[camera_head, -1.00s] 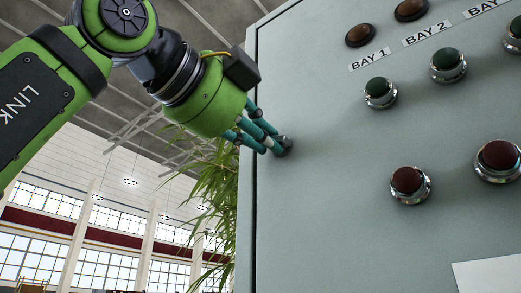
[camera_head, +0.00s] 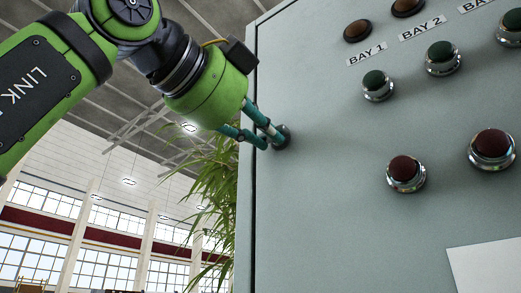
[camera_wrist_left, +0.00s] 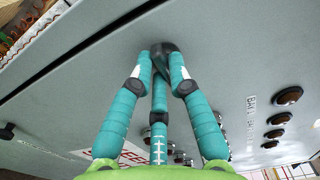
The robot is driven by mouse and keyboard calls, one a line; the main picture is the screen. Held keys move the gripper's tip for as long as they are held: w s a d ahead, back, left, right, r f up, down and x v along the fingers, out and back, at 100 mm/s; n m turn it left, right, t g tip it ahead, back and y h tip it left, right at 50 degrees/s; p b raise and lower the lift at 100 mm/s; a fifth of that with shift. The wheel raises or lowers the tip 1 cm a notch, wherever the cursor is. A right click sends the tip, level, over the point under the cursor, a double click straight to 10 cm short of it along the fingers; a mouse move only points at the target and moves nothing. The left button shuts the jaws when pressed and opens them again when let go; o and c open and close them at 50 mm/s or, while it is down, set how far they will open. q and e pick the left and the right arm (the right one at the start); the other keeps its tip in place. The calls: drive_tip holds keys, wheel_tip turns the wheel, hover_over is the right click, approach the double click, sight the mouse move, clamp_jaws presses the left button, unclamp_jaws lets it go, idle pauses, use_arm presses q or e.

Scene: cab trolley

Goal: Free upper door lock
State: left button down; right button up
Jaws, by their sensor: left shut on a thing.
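The upper door lock (camera_head: 283,137) is a small dark round piece on the grey cabinet door, close to its left edge. It also shows in the left wrist view (camera_wrist_left: 164,47) as a dark knob between the fingertips. My left gripper (camera_head: 274,142), green with teal fingers, reaches in from the left and is shut on the lock. Its fingers hide part of the lock, so I cannot tell how far it is turned. The cabinet door (camera_head: 330,225) lies flush along its left seam. My right gripper is in neither view.
Dark indicator lamps (camera_head: 357,27), green buttons (camera_head: 377,84) and red buttons (camera_head: 405,172) stick out from the door to the right. A white sheet (camera_head: 490,266) is at lower right. A leafy plant (camera_head: 215,185) stands left of the cabinet. The door between lock and buttons is bare.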

use_arm(q)
drive_tip(key=shift+a+r, duration=0.1)
drive_tip(key=c, duration=1.2)
unclamp_jaws()
drive_tip(key=shift+w, duration=0.1)
drive_tip(key=v, duration=1.2)
